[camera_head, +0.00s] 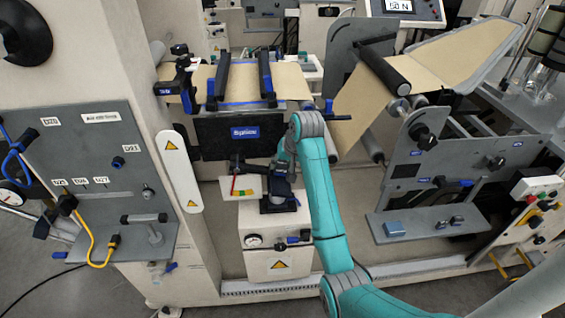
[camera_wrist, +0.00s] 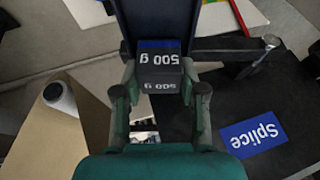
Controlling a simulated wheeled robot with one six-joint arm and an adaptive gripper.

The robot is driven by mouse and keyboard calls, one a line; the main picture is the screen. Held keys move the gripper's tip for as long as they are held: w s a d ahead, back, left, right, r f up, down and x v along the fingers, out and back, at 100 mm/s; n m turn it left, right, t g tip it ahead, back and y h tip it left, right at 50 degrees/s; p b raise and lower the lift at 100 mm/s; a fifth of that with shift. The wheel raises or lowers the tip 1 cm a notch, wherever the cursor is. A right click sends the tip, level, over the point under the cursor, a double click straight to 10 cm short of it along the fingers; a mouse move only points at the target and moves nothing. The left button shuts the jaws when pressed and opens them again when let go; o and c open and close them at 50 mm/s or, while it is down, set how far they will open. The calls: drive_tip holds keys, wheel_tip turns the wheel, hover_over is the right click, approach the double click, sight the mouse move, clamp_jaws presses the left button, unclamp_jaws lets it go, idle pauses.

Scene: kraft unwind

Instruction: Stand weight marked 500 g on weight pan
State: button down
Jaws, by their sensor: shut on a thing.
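The weight marked 500 g (camera_wrist: 161,62) is a dark block with a blue band, seen upside down in the wrist view. My gripper (camera_wrist: 160,82) is shut on it, one finger on each side. A dark blue-black part (camera_wrist: 155,18) lies just beyond the weight; I cannot tell whether it is the weight pan or whether the weight touches it. In the head view my gripper (camera_head: 282,180) is low in front of the machine, over the white cabinet (camera_head: 272,235), and the weight is not clearly made out there.
The black Splice panel (camera_head: 240,135) hangs close to my arm and shows in the wrist view (camera_wrist: 262,105). A dark lever with a pin (camera_wrist: 240,48) lies right of the weight. A card with coloured bands (camera_head: 243,187) is left of my gripper. Brown web and rollers (camera_head: 385,72) are above right.

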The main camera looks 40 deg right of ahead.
drive_tip(key=c, duration=0.6)
unclamp_jaws()
drive_tip(key=shift+v, duration=3.75)
